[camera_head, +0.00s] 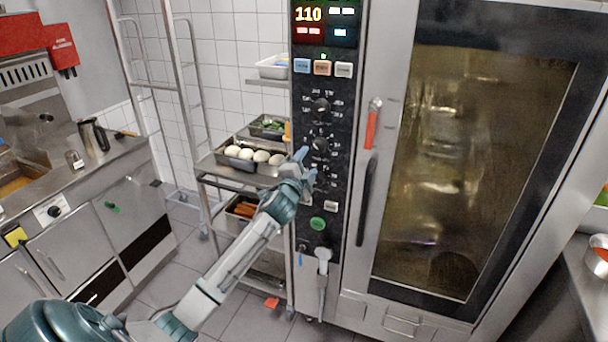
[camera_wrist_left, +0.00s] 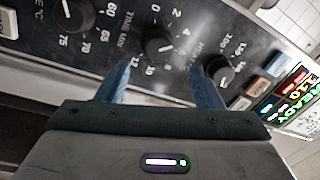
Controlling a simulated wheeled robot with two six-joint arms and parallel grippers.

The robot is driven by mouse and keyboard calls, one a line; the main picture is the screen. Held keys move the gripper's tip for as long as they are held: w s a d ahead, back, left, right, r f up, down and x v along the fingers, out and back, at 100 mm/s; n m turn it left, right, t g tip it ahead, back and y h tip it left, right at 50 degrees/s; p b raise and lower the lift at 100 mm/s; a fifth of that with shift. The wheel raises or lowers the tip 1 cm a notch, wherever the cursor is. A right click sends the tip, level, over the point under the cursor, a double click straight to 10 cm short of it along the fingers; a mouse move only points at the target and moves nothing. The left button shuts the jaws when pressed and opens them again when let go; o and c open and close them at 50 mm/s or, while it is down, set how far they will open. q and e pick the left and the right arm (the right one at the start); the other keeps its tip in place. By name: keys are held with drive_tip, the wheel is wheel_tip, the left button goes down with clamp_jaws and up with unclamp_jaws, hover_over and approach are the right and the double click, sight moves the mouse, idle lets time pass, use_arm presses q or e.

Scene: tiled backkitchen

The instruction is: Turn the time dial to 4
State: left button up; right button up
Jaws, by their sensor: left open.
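The time dial (camera_wrist_left: 160,47) is a dark round knob on the black oven panel, ringed by white numbers from 0 to 12. A light mark shows on its right side in the left wrist view; I cannot tell which number it points at exactly. In the head view the time dial (camera_head: 320,145) is the middle knob. My left gripper (camera_head: 306,164) is open in front of the panel, close to the dial. In the wrist view its two blue fingers (camera_wrist_left: 160,82) are spread either side of and below the dial, with nothing between them. My right gripper is not visible.
A temperature knob (camera_wrist_left: 220,70) and a core-temperature knob (camera_wrist_left: 73,14) flank the dial. The lit display (camera_head: 325,22) reads 110. The oven door (camera_head: 460,170) is shut, with a handle (camera_head: 367,200) beside the panel. A rack with egg tray (camera_head: 215,158) stands left.

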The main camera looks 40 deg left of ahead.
use_arm(q)
drive_tip(key=shift+b+v, duration=0.3)
drive_tip(key=shift+v, duration=0.95)
